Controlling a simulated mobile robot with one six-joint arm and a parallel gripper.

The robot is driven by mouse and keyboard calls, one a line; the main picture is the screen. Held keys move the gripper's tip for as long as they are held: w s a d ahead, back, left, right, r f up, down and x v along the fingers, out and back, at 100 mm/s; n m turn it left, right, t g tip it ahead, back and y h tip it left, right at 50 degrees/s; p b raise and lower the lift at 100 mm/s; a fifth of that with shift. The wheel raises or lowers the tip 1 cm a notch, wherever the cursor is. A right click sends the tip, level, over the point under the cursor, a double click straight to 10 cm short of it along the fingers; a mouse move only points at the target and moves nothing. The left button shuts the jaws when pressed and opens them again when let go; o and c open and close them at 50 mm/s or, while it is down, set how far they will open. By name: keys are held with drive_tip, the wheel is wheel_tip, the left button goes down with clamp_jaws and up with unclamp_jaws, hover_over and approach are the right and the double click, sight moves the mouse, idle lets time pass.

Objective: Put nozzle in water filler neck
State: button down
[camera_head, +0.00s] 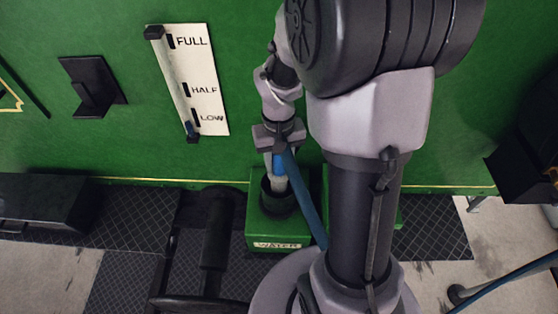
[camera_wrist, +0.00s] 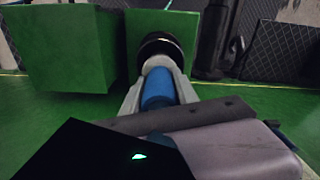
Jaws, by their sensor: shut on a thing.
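My gripper (camera_head: 278,153) is shut on the blue nozzle (camera_head: 280,165), which points down with its blue hose trailing to the lower right. In the head view the nozzle's grey lower end meets the black water filler neck (camera_head: 275,204) on top of the green box labelled WATER (camera_head: 262,236). In the wrist view the blue nozzle body (camera_wrist: 158,88) lies between the grey fingers, and its far end overlaps the dark round neck (camera_wrist: 161,45). The tip is hidden, so I cannot tell how deep it sits in the neck.
The green tram wall (camera_head: 130,140) stands behind, with a white FULL/HALF/LOW gauge (camera_head: 190,80) and a black bracket (camera_head: 92,87). A black frame (camera_head: 215,235) stands left of the water box. A dark box (camera_head: 525,150) juts out at the right.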

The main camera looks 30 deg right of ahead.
drive_tip(key=shift+f+b, duration=1.1)
drive_tip(key=shift+f, duration=0.25)
drive_tip(key=c, duration=0.9)
unclamp_jaws()
drive_tip(key=shift+o, duration=0.2)
wheel_tip(320, 180, up, 18)
drive_tip(key=p, duration=0.4)
drive_tip(key=shift+f, duration=0.25)
